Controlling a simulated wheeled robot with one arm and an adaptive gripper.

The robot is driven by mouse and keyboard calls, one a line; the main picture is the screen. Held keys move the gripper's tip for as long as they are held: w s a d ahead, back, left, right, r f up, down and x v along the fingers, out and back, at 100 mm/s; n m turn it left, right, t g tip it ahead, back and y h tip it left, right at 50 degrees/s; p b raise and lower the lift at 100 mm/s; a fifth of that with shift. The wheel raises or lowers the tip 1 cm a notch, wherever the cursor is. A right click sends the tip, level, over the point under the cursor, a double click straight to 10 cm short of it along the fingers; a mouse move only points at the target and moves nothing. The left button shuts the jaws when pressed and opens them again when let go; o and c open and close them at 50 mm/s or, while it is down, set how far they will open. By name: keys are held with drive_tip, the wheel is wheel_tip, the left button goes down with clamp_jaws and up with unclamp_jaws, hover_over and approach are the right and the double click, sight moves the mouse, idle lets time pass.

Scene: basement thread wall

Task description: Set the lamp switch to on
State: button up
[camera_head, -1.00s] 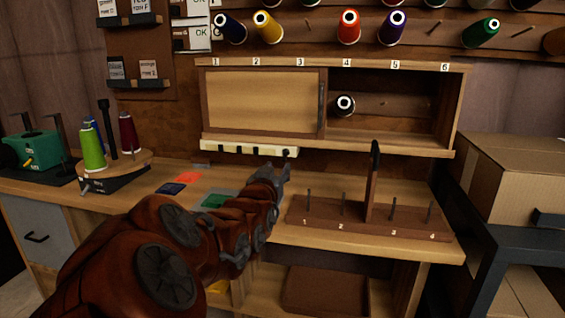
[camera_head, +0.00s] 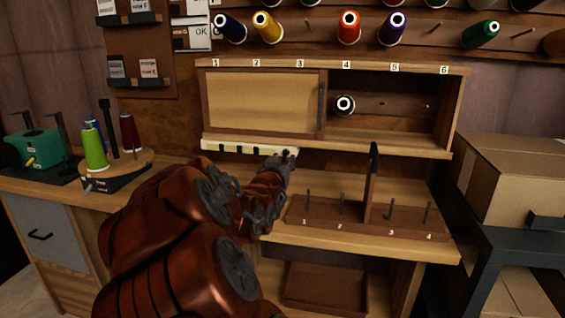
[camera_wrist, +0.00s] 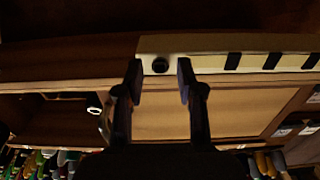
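The lamp is a pale strip (camera_head: 236,148) with dark bars, fixed under the left part of the wall cabinet. It also shows in the wrist view (camera_wrist: 205,63), where the picture appears upside down. A dark round knob (camera_wrist: 160,65), which looks like the lamp switch, sits at the strip's end. My gripper (camera_wrist: 159,73) is open, with one finger on each side of the knob in the wrist view. Clear gaps show between knob and fingers; I cannot tell the depth between them. In the head view my gripper (camera_head: 284,157) covers the right end of the strip.
The wall cabinet (camera_head: 395,66) has a closed left panel and an open right bay with a dark spool (camera_head: 345,104). Below stands a wooden peg rack (camera_head: 330,219) with an upright divider. Thread cones stand at the left, and cardboard boxes (camera_head: 515,180) at the right.

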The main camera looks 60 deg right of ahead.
clamp_jaws()
